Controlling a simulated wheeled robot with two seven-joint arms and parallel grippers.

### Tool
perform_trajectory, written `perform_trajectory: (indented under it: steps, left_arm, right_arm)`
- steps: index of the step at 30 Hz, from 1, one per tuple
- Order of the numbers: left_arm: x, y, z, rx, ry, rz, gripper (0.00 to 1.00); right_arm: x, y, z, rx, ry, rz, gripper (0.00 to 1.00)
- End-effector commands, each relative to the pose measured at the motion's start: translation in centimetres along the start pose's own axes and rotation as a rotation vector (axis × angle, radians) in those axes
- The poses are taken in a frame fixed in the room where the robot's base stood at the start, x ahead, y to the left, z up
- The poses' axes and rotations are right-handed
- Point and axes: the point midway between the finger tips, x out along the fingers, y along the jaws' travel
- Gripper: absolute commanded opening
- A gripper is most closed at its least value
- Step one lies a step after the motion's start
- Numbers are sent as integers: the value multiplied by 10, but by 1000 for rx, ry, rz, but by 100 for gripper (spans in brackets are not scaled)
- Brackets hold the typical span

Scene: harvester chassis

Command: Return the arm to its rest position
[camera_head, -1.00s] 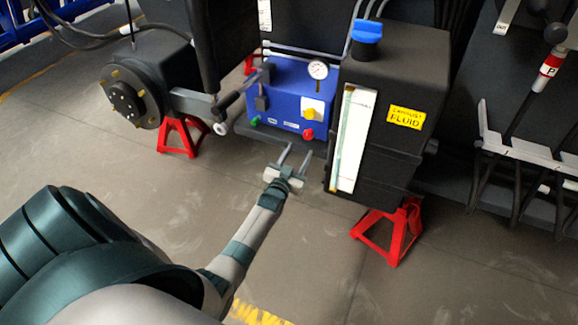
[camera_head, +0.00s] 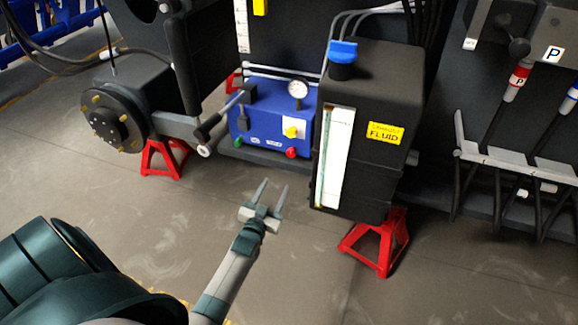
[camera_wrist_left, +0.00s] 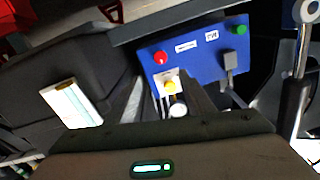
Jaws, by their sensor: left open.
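My left gripper (camera_head: 270,194) is open, with its two fingers apart and nothing between them. In the head view it hangs over the bare floor, in front of the blue control box (camera_head: 268,118) and apart from it. In the left wrist view the fingers point toward the same blue box (camera_wrist_left: 192,58), which appears upside down with its red, yellow and green knobs. My left arm comes in from the lower left. My right gripper is not in view.
The black fluid tank (camera_head: 375,110) with a blue cap (camera_head: 343,51) stands right of the gripper. A red stand (camera_head: 374,243) is below it. A wheel hub (camera_head: 115,120) and another red stand (camera_head: 163,158) are at left. Levers (camera_head: 518,80) are at right. The front floor is clear.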

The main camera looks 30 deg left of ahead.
Motion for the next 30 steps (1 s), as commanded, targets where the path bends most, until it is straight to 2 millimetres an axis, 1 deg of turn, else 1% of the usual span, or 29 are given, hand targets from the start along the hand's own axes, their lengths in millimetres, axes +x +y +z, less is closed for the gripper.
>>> perform_trajectory:
  steps: [7, 11, 14, 17, 20, 23, 24, 26, 27, 29, 30]
  left_arm:
    - [0, 0, 0, 0, -2, 1, 48]
    - [-6, 6, 3, 2, -26, 17, 48]
    - [-17, 17, 7, 4, -70, 46, 48]
    - [-36, 34, 13, 7, -142, 92, 48]
    - [-66, 57, 21, 10, -240, 152, 48]
    - [-105, 83, 27, 14, -355, 220, 48]
    - [-122, 93, 29, 15, -403, 247, 48]
    - [-150, 108, 30, 17, -475, 288, 48]
    - [-170, 117, 31, 19, -523, 314, 48]
    - [-200, 130, 30, 21, -594, 353, 48]
    - [-220, 137, 29, 23, -638, 377, 48]
  right_arm:
    - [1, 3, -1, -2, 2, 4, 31]
    - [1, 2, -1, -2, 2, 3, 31]
    - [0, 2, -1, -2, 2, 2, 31]
    - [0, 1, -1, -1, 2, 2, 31]
    - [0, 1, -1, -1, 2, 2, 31]
    - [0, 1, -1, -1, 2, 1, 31]
    - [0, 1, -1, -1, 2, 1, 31]
    - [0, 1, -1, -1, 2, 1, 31]
    - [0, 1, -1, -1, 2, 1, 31]
    - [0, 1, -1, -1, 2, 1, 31]
    - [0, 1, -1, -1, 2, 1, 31]
